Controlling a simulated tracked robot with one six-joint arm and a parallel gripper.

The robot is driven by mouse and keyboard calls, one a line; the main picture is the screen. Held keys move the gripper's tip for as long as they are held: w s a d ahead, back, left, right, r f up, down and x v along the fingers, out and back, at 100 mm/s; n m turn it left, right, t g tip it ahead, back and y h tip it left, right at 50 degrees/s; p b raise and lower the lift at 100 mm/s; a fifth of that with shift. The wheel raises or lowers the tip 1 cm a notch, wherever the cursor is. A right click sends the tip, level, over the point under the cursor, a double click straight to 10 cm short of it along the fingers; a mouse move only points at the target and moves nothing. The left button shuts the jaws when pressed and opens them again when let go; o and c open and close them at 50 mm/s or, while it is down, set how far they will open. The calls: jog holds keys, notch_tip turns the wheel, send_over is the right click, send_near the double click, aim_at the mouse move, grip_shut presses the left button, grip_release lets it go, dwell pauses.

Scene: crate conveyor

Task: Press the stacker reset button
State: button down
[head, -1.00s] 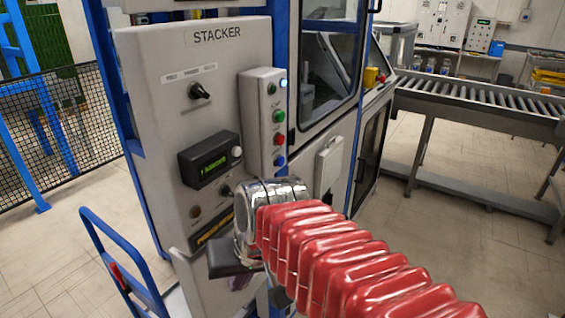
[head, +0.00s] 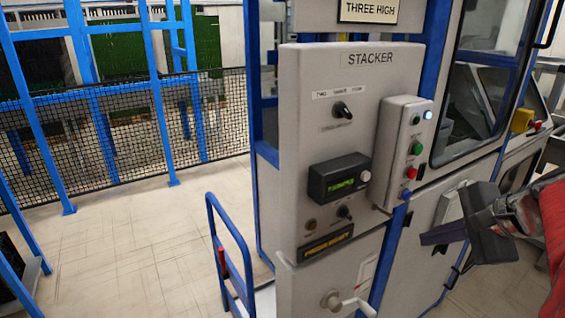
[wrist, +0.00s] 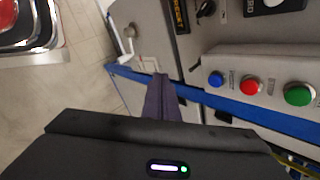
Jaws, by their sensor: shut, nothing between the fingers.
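The grey stacker panel (head: 350,80) stands upright in the head view. A pale button box (head: 398,112) on its right side carries a green button (head: 417,149), a red button (head: 412,172) and a blue button (head: 405,194) at the bottom. The wrist view also shows the blue button (wrist: 216,79), red button (wrist: 249,86) and green button (wrist: 298,94). Their small labels are too blurred to read, so I cannot tell which is reset. My gripper (head: 428,237) is shut and empty, below and right of the box, apart from the buttons in the picture. Its dark fingers (wrist: 161,98) point toward the cabinet.
The panel also has a selector knob (head: 342,109), a small green-lit display (head: 340,178) and a crank handle (head: 350,305) low down. A blue cart handle (head: 230,250) stands left of it. Blue-framed mesh fencing (head: 100,110) is behind.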

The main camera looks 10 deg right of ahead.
aim_at(407, 196)
jog(key=s+d+r+m+t+h, duration=0.1)
jog(key=d+r+m, duration=0.2)
jog(key=d, duration=0.2)
jog(key=shift+s+r, duration=0.2)
jog(key=shift+s, duration=0.15)
jog(key=w+a, duration=0.2)
jog(key=w, duration=0.6)
jog(key=shift+w+a, duration=0.2)
jog(key=shift+a, duration=0.15)
dwell(1.8)
jog(key=shift+w+a, duration=0.3)
jog(key=shift+w, duration=0.45)
dwell(1.0)
jog(key=shift+s, duration=0.15)
jog(key=shift+s+d, duration=0.25)
jog(key=shift+s, duration=0.4)
